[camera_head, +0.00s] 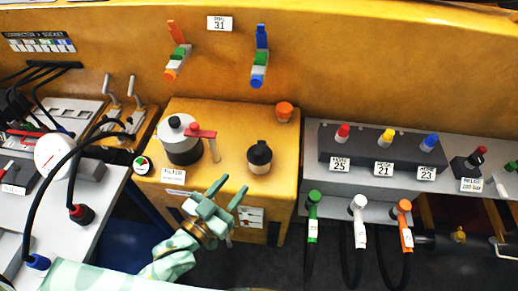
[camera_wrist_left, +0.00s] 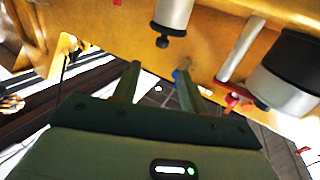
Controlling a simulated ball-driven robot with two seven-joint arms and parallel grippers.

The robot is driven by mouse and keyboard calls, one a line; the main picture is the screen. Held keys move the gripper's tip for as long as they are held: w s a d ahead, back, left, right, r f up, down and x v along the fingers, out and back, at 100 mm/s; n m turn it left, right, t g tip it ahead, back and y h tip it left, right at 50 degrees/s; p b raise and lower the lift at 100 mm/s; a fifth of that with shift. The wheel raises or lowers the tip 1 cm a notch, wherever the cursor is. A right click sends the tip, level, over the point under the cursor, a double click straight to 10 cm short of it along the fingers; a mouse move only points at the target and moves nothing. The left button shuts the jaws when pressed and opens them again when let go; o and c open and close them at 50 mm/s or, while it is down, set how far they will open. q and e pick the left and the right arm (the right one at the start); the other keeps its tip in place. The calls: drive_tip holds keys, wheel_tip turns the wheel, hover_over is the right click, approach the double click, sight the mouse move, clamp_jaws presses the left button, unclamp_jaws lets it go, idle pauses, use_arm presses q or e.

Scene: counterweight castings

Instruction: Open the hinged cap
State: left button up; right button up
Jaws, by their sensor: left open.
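My left gripper (camera_head: 232,188) is open and empty at the front edge of the yellow cabinet top; its two fingers also show in the left wrist view (camera_wrist_left: 157,72). Just beyond it stands a small cylinder with a black cap (camera_head: 259,154), which looks closed. Left of that is a grey and black filter canister (camera_head: 183,148) with a red lever (camera_head: 201,133) at its side. In the left wrist view the canister (camera_wrist_left: 293,72) is at the right and apart from the fingers. I cannot tell for sure which lid is the hinged cap. My right gripper is out of view.
An orange-topped fitting (camera_head: 284,111) stands behind the black cap. A grey connector panel (camera_head: 375,150) is at right, with green, white and orange plugs below it. A white gauge (camera_head: 54,156) and black cables are at left.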

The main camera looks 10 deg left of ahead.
sight(256, 156)
use_arm(q)
drive_tip(key=x, duration=1.1)
drive_tip(key=shift+w+f+b, duration=0.15)
drive_tip(key=shift+w+b, duration=0.2)
drive_tip(key=shift+b, duration=0.05)
drive_tip(key=shift+w+d, duration=0.2)
drive_tip(key=shift+w, duration=0.3)
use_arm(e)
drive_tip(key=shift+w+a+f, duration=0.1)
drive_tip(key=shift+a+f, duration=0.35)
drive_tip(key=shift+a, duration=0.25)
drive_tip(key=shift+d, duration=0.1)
use_arm(q)
clamp_jaws()
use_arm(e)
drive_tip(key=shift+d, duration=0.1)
